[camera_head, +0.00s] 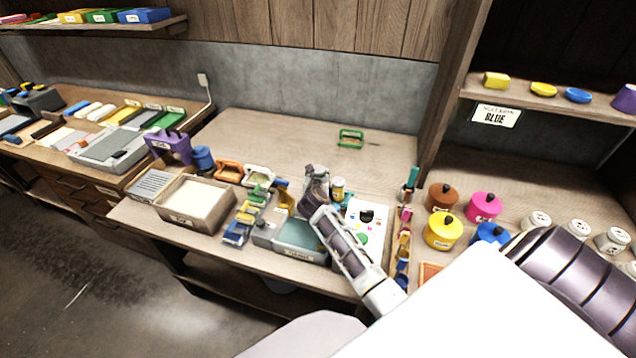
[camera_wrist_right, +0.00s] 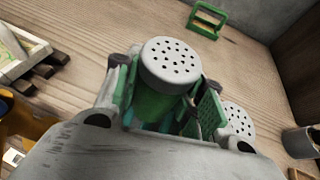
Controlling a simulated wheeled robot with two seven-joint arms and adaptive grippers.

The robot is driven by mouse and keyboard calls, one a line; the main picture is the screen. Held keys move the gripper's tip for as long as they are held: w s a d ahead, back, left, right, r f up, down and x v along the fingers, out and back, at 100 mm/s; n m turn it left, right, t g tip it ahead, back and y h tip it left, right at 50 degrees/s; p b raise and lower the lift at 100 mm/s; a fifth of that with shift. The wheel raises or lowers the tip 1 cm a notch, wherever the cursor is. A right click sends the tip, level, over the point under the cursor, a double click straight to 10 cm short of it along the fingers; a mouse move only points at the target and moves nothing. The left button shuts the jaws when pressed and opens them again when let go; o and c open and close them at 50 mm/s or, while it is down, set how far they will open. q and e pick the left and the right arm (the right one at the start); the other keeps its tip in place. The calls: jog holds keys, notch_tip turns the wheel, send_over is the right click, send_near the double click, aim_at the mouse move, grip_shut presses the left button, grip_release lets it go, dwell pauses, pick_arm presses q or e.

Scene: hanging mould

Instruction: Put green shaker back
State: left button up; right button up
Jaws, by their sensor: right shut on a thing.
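The green shaker (camera_wrist_right: 150,106) has a grey-white lid with holes and shows between the fingers of my right gripper (camera_wrist_right: 160,88) in the right wrist view. The gripper is shut on its body, and the lid points toward the camera. In the head view, my right gripper (camera_head: 316,182) is over the middle of the workbench, and the shaker in it cannot be made out. A second shaker lid with holes (camera_wrist_right: 238,118) shows just right of the gripper in the wrist view. A small yellow shaker (camera_head: 338,187) stands right of the gripper in the head view. My left gripper is not in view.
Several white jars (camera_head: 578,230) stand at right.

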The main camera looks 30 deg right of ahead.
jog(key=shift+f, duration=1.4)
jog(key=shift+f, duration=0.15)
jog(key=o, duration=0.7)
jog(key=shift+o, duration=0.2)
jog(key=shift+r, duration=0.2)
jog(key=v, duration=1.2)
jog(key=shift+f, duration=0.1)
jog(key=shift+s+a, duration=0.1)
jog(key=shift+a, duration=0.05)
